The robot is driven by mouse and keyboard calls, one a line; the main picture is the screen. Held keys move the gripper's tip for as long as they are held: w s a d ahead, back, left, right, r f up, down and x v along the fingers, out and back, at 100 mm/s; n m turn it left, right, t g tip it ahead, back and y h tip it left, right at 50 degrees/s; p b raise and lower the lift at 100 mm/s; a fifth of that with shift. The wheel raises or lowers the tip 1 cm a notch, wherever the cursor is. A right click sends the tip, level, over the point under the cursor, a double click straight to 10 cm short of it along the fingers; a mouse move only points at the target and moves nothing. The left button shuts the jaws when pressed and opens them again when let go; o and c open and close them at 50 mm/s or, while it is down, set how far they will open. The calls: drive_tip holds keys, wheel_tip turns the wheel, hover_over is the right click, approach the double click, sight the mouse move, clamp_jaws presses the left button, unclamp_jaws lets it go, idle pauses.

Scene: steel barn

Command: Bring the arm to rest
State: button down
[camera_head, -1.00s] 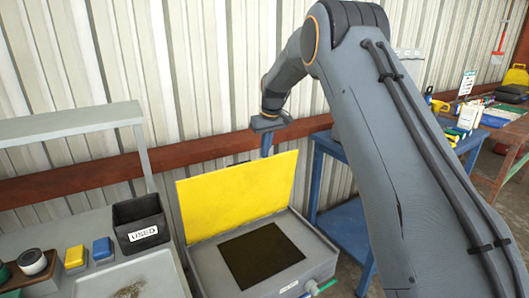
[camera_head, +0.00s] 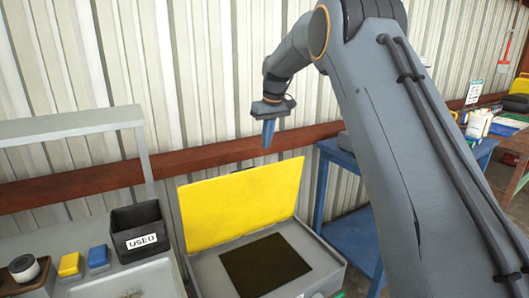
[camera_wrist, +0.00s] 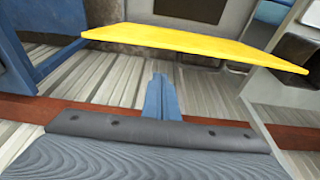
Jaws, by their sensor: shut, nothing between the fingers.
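My arm reaches up from the right side of the head view and bends down toward the wall. My gripper (camera_head: 268,134) points down with its blue fingers together and nothing between them. It hangs in the air above and behind the raised yellow lid (camera_head: 243,205), apart from it. In the wrist view, the blue fingers (camera_wrist: 160,98) stand in front of the corrugated wall, with the yellow lid (camera_wrist: 190,45) beyond them.
The yellow lid belongs to a grey box with a dark panel (camera_head: 265,265). A black bin marked USED (camera_head: 140,229) and yellow and blue blocks (camera_head: 98,258) stand left. A blue table (camera_head: 350,235) is right. A brown rail (camera_head: 200,160) runs along the wall.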

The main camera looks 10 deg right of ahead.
drive_tip(key=s+d+f+m, duration=0.1)
drive_tip(key=s+f, duration=0.4)
drive_tip(key=s, duration=0.9)
drive_tip(key=s+d+f+m+g, duration=0.1)
drive_tip(key=s+f, duration=0.4)
drive_tip(key=s, duration=1)
drive_tip(key=s+d+f+m+h, duration=0.1)
drive_tip(key=s+d+f, duration=0.3)
drive_tip(key=s, duration=1.1)
drive_tip(key=shift+s+d+f+m+g+b, duration=0.15)
drive_tip(key=shift+d+f+m+g+b, duration=0.2)
drive_tip(key=shift+f+m, duration=0.35)
